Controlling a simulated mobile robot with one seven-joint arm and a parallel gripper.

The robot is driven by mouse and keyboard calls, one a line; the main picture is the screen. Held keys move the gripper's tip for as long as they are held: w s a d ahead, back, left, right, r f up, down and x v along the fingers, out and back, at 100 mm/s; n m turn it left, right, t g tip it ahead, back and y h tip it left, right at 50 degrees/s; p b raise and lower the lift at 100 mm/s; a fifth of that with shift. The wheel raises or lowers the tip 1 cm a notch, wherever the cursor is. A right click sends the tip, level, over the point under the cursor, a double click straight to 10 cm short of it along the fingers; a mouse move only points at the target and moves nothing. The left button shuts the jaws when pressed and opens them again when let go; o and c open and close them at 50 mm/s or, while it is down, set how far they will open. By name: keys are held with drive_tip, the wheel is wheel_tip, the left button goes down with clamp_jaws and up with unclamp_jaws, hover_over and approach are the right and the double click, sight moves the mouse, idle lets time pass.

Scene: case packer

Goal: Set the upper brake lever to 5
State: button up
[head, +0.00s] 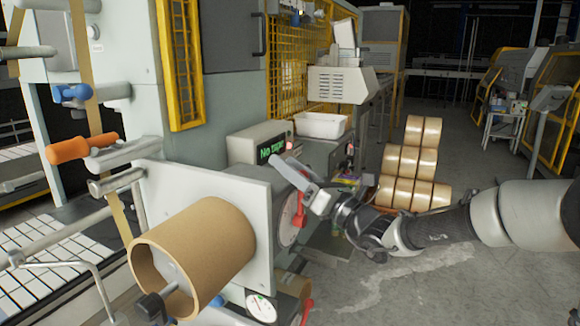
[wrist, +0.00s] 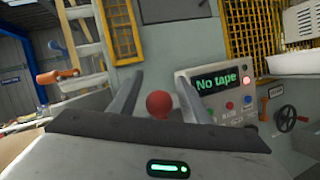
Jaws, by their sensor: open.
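The upper brake lever (head: 300,209) is red and stands roughly upright against a round pale dial (head: 288,228) on the side of the tape unit. Its setting is too small to read. In the wrist view a round red knob (wrist: 159,104), apparently this lever's end, shows between my two fingers. My gripper (head: 283,163) is open, with its fingers near the top of the lever; it also shows in the wrist view (wrist: 160,82). I cannot tell whether either finger touches the knob. A lower red lever (head: 307,311) sits near a second gauge (head: 262,308).
A white plate (head: 225,200) carries a large brown tape roll (head: 205,245) in front of the dial. A panel (head: 262,145) reading "No tape" stands behind my gripper. A white bin (head: 320,124) and stacked tape rolls (head: 408,165) are farther back. Open floor lies to the right.

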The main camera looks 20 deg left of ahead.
drive_tip(key=b+v, duration=0.1)
drive_tip(key=v, duration=1.6)
drive_tip(key=shift+d+b, duration=0.2)
drive_tip(key=shift+b, duration=0.2)
